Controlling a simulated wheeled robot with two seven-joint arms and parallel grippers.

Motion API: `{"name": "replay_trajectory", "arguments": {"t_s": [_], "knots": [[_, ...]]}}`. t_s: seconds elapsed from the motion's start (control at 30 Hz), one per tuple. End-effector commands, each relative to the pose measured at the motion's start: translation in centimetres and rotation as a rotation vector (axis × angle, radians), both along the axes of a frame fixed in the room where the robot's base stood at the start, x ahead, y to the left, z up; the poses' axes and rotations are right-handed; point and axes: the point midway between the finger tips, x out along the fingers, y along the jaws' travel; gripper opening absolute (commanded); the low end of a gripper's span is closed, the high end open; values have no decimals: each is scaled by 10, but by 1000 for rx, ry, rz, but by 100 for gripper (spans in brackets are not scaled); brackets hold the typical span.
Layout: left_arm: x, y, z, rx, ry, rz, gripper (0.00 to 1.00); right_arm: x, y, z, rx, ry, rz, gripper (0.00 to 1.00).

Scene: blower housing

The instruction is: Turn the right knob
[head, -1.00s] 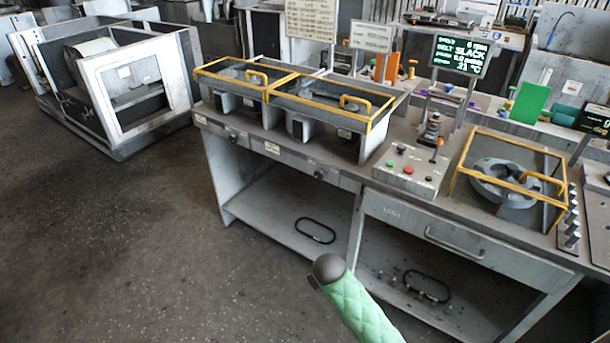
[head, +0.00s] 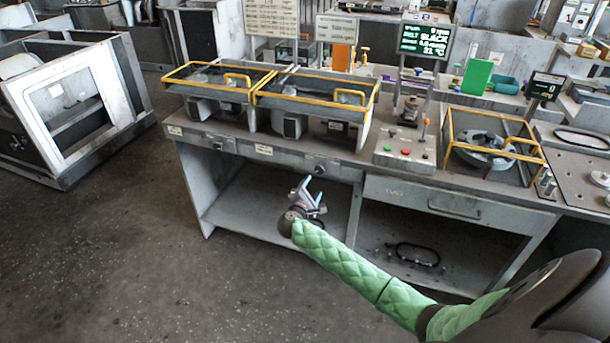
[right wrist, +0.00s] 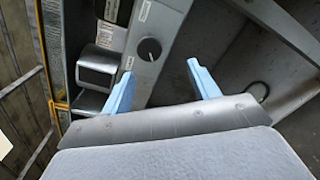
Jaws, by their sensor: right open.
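The right knob (head: 319,169) is a small dark round knob on the grey front panel of the bench, below the right yellow-framed cover. In the right wrist view the knob (right wrist: 149,49) shows on the panel beyond the fingertips, nearer the left finger. My right gripper (head: 311,194) is open and empty, with light blue fingers. It is below and in front of the knob, apart from it. It also shows in the right wrist view (right wrist: 160,75), its fingers spread. A left knob (head: 208,141) sits further left on the same panel. My left gripper is not in view.
Yellow-framed covers (head: 312,97) stand on the bench above the panel. A control box with buttons (head: 405,155) and a drawer (head: 452,204) lie to the right. A black belt loop (head: 412,254) rests on the lower shelf. The floor in front is clear.

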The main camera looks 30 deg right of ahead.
Motion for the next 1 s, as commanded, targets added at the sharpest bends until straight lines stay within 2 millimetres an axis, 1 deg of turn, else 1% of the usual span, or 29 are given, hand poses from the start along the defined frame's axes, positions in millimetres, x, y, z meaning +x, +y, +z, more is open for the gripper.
{"name": "replay_trajectory", "arguments": {"t_s": [0.1,0.2,0.37,0.47,0.67,0.8,1.0], "knots": [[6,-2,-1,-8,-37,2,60,2,0,8,-114,61,17,60],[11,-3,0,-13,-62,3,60,4,2,11,-175,110,30,60],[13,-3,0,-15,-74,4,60,5,2,11,-220,168,37,60],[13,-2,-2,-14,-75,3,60,7,-1,12,-231,182,37,60],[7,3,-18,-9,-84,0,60,22,-19,14,-231,182,36,60],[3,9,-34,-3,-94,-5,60,35,-34,14,-230,182,36,60],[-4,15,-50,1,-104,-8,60,50,-50,12,-228,181,37,60]]}}
